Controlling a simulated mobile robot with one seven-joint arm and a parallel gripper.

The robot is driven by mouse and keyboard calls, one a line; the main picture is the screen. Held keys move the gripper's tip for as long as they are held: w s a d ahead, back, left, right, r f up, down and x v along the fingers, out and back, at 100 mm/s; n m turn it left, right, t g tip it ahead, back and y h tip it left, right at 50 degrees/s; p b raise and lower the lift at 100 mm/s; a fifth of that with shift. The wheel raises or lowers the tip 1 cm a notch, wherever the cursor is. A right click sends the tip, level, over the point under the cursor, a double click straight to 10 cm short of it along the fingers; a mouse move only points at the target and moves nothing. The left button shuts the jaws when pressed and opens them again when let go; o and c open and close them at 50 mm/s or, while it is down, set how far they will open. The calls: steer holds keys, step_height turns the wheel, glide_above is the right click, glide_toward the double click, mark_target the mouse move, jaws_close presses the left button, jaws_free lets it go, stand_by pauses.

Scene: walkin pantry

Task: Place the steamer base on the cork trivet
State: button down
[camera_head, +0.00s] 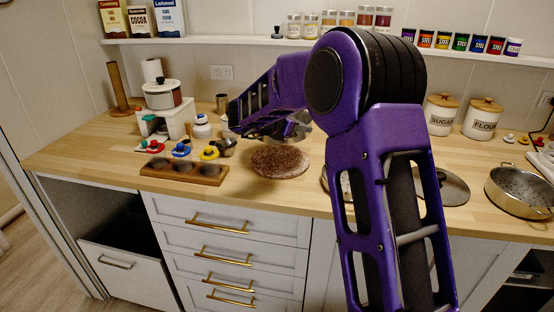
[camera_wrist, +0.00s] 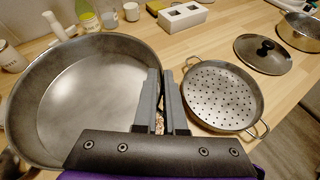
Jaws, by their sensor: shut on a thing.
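The steamer base is a wide, round steel pan (camera_wrist: 85,95) that fills the left of the wrist view. My gripper (camera_wrist: 161,75) is shut on its right rim. In the head view a bit of shiny metal (camera_head: 300,124) shows under my gripper (camera_head: 285,130), mostly hidden by the arm, above the counter. The cork trivet (camera_head: 278,162) is a brown speckled disc lying flat on the counter just below it. A speckled sliver of it shows between my fingers in the wrist view (camera_wrist: 159,122). I cannot tell the exact gap between pan and trivet.
A perforated steamer pan (camera_wrist: 221,95) and a glass lid (camera_wrist: 263,53) lie to the right of the trivet, with a pot (camera_head: 518,190) beyond. A wooden block with dark hollows (camera_head: 184,171) and colored-lid pieces (camera_head: 181,150) stand left. Canisters (camera_head: 441,112) stand at the back.

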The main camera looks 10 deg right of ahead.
step_height(320, 180, down, 9)
steer(key=shift+f+b, duration=0.2)
steer(key=shift+b, duration=0.25)
steer(key=shift+f, duration=0.2)
steer(key=c, duration=1)
jaws_free()
steer(key=shift+r, duration=0.1)
steer(key=shift+r, duration=0.15)
steer(key=v, duration=1.1)
steer(key=shift+s+a, duration=0.3)
steer(key=shift+s, duration=0.05)
steer(key=shift+r, duration=0.1)
